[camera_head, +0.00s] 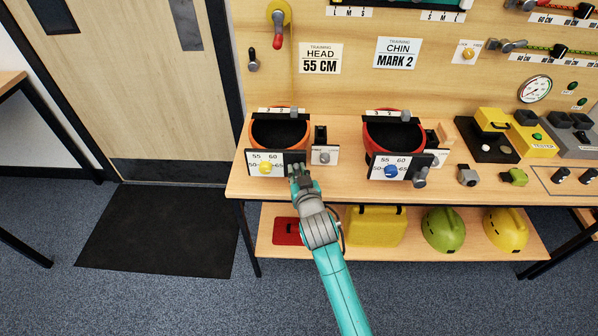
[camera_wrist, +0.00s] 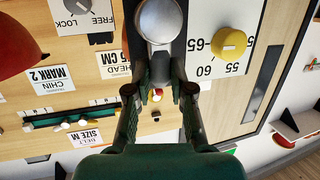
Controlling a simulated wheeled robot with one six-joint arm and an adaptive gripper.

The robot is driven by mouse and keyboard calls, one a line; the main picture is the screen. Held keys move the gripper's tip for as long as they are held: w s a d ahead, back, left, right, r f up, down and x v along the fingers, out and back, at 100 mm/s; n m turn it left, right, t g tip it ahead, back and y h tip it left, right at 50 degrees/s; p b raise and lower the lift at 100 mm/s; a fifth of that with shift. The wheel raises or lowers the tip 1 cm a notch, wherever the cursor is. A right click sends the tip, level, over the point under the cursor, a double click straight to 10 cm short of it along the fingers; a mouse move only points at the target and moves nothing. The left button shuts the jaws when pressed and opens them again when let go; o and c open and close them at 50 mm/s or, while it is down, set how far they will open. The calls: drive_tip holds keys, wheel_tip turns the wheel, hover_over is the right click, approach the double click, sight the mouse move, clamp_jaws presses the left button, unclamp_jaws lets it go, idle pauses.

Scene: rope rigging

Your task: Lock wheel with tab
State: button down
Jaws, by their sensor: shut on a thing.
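The yellow wheel (camera_head: 266,168) sits on a white dial plate marked 55, 60 and 65, in front of the left, orange helmet (camera_head: 281,130). It also shows at the upper right of the wrist view (camera_wrist: 229,43). My gripper (camera_head: 299,172) is at the right edge of this plate, beside the wheel and apart from it. In the wrist view my fingers (camera_wrist: 160,78) are closed about a grey rounded metal tab (camera_wrist: 160,22). The tab is hidden behind my fingers in the head view. How far the tab is turned, I cannot tell.
A FREE/LOCK plate (camera_wrist: 88,16) with a grey knob (camera_head: 325,157) stands just right of my gripper. A red helmet station with a blue wheel (camera_head: 391,171) and grey tab (camera_head: 420,177) is further right. The lower shelf holds a yellow case (camera_head: 375,226) and two helmets.

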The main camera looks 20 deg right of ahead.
idle(0.3)
drive_tip(key=c, duration=1)
unclamp_jaws()
drive_tip(key=shift+a, duration=0.1)
drive_tip(key=v, duration=1.2)
drive_tip(key=shift+s+f, duration=0.1)
drive_tip(key=shift+f, duration=0.05)
